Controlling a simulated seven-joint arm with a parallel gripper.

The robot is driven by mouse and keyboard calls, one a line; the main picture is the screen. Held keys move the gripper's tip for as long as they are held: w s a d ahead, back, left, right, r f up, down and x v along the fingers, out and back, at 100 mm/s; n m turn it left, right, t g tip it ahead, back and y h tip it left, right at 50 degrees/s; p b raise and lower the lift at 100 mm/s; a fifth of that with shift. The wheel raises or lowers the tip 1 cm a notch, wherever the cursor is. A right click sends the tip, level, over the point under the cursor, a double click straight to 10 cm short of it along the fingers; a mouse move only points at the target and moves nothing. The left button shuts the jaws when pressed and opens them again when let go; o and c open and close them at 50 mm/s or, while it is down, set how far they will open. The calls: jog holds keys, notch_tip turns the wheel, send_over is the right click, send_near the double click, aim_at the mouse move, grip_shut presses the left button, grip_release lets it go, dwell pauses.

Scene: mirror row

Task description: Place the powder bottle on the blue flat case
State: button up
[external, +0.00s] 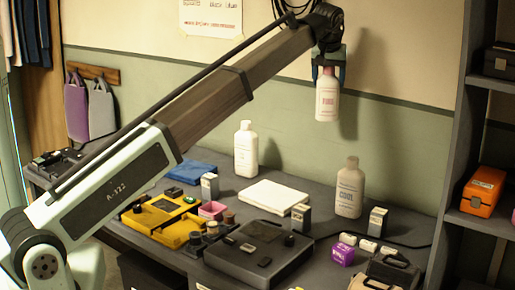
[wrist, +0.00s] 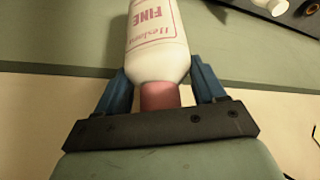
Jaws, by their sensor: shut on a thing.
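My gripper (external: 329,72) is raised high above the right part of the table, pointing down. It is shut on a white bottle (external: 327,102) with pink lettering that reads FINE, which I take as the powder bottle. The bottle hangs upright in the air, clear of everything. In the wrist view the gripper's blue fingers (wrist: 160,88) stand on both sides of the bottle's pink cap (wrist: 160,96), and the white body (wrist: 157,50) extends beyond them. The blue flat case (external: 190,172) lies at the back left of the table, partly behind my arm and well left of the bottle.
A white bottle (external: 246,150) and a beige COOL bottle (external: 349,190) stand on the table. A white flat item (external: 273,196) lies between them. A yellow case (external: 160,222), a dark case (external: 259,252) and small boxes crowd the front. A shelf (external: 455,130) rises at right.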

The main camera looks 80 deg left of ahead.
jog(key=s+a+n+g, duration=0.1)
jog(key=s+a+n, duration=0.4)
jog(key=s, duration=0.9)
jog(key=s+a+n+g, duration=0.2)
jog(key=s+a, duration=0.6)
jog(key=s, duration=0.6)
jog(key=s+a+n+g, duration=0.1)
jog(key=s+a+n, duration=0.4)
jog(key=s, duration=1)
notch_tip(320, 180, down, 21)
jog(key=a, duration=0.1)
jog(key=shift+w+a+m+h, duration=0.15)
jog(key=shift+w+m+h, duration=0.15)
jog(key=shift+w+m, duration=0.15)
jog(key=o, duration=1.6)
jog(key=shift+f, duration=0.1)
jog(key=shift+o, duration=0.2)
jog(key=v, duration=1.2)
jog(key=shift+w, duration=0.2)
